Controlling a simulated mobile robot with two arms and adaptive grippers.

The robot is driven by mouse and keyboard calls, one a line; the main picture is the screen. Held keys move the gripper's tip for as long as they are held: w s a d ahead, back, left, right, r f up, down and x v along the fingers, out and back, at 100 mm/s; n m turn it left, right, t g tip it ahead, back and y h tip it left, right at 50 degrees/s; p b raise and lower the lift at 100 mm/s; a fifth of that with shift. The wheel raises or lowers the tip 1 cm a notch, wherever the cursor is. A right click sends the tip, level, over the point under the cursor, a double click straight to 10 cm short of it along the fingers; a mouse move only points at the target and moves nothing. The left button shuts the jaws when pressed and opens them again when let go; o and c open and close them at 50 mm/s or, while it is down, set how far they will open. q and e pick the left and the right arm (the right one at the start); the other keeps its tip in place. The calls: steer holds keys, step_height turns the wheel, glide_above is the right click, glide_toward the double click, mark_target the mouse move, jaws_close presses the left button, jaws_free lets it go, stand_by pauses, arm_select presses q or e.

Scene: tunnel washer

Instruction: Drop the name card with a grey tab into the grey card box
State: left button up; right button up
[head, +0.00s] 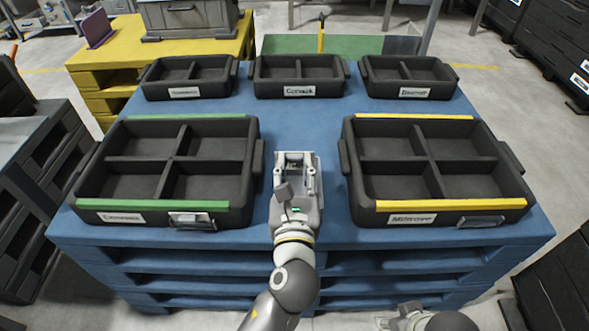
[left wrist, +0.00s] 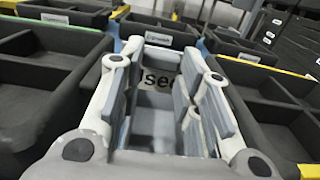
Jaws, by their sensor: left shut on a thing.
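My left gripper (head: 296,165) is over the blue table between the two large trays. The fingers hide most of the card, and I cannot make out a grey tab. In the head view the card is too small to tell from the gripper.
A green-striped tray (head: 180,205) stands left and a yellow-striped tray (head: 450,203) right, each with a metal holder in front. Three smaller labelled boxes (head: 298,91) line the back of the blue table (head: 330,232). A grey case (head: 185,18) sits on a yellow pallet.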

arm_select(q)
steer(key=o, duration=0.9)
steer(key=shift+c, duration=0.2)
steer(key=shift+s, duration=0.15)
steer(key=s, duration=0.7)
steer(key=shift+s, duration=0.15)
